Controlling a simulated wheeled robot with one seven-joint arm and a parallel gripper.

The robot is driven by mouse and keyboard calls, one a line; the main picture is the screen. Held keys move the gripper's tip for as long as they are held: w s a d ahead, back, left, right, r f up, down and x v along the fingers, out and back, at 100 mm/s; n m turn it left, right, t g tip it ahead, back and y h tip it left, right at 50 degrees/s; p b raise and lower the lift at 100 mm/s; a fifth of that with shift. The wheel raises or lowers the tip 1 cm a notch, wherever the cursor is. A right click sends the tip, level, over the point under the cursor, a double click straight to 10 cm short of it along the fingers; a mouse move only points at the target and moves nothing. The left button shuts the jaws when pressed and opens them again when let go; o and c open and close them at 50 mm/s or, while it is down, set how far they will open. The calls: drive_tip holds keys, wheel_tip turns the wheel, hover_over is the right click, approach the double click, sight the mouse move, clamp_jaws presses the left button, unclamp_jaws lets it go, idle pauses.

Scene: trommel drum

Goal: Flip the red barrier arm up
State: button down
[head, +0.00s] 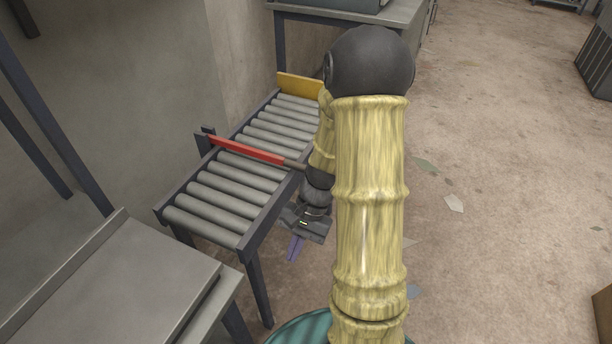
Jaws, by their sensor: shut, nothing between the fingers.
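The red barrier arm (246,150) lies level across the roller conveyor (227,188) in the head view. Its left end meets a dark post (207,137) on the conveyor's far side.
A yellow end plate (299,86) closes the conveyor's far end. A grey table (110,290) stands at the lower left, and another bench (400,14) at the back. The floor to the right is mostly clear, with scattered flat scraps (453,203).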

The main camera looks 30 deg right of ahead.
drive_tip(key=w+d+f+m+t+y+p, duration=0.1)
drive_tip(key=w+d+f+m+t+y, duration=0.1)
drive_tip(key=m+y, duration=0.4)
drive_tip(key=m+t+p, duration=0.3)
drive_tip(key=m+t, duration=1.3)
drive_tip(key=t, duration=0.1)
approach(293, 185)
drive_tip(key=f+v, duration=0.1)
drive_tip(key=v, duration=0.3)
drive_tip(key=shift+w+d+r, duration=0.2)
drive_tip(key=shift+w+a, duration=0.1)
drive_tip(key=b+x, duration=0.2)
drive_tip(key=x, duration=0.8)
drive_tip(key=shift+r, duration=0.15)
drive_tip(key=r, duration=0.3)
drive_tip(key=shift+d+r+b, duration=0.1)
drive_tip(key=shift+d+b, duration=0.2)
drive_tip(key=shift+b, duration=0.05)
drive_tip(key=shift+w+r, duration=0.1)
drive_tip(key=shift+r, duration=0.35)
drive_tip(key=shift+d+r, duration=0.1)
drive_tip(key=shift+r, duration=0.05)
